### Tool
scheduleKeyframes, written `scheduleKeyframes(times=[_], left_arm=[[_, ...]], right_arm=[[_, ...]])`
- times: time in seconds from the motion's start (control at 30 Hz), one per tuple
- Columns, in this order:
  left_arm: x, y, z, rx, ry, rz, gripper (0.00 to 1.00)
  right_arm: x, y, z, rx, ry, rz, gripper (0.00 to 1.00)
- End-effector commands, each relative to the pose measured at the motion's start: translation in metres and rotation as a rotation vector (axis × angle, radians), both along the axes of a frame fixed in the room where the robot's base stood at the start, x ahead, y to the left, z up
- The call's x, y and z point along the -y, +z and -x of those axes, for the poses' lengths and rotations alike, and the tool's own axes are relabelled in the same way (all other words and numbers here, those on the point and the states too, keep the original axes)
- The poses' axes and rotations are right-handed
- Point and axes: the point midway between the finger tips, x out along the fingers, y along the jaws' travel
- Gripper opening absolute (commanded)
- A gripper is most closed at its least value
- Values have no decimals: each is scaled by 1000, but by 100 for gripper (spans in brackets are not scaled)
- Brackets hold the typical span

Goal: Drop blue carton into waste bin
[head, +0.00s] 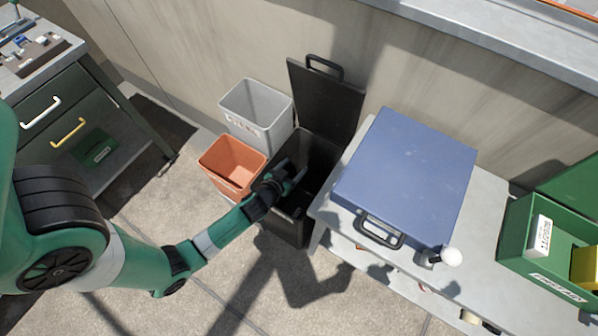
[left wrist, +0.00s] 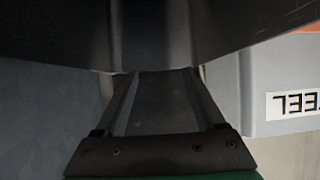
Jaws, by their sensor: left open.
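The black waste bin (head: 287,228) stands beside the table with its black lid (head: 330,105) swung up against the wall. My left gripper (head: 290,180) is open at the bin's mouth, over its left part. In the left wrist view my gripper (left wrist: 160,75) shows no carton, and a dark surface fills the top of the picture. I see no loose blue carton in either view, and the bin's inside is dark and partly hidden by my gripper. My right gripper is not in view.
An orange bin (head: 232,163) and a grey bin (head: 258,108) stand left of the black bin. A big blue box with a black handle (head: 408,175) sits on the grey table (head: 480,225). A green crate (head: 520,240) is at right, a drawer cabinet (head: 65,120) at left.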

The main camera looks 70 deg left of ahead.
Motion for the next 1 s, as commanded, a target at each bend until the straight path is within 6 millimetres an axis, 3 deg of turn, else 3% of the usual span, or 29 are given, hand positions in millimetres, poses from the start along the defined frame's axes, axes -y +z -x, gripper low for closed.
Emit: scheduleKeyframes(times=[0.5,1.0], left_arm=[[56,49,70,-3,-7,0,72],[61,55,79,1,0,-1,72]], right_arm=[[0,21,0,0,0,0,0],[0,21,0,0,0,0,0]])
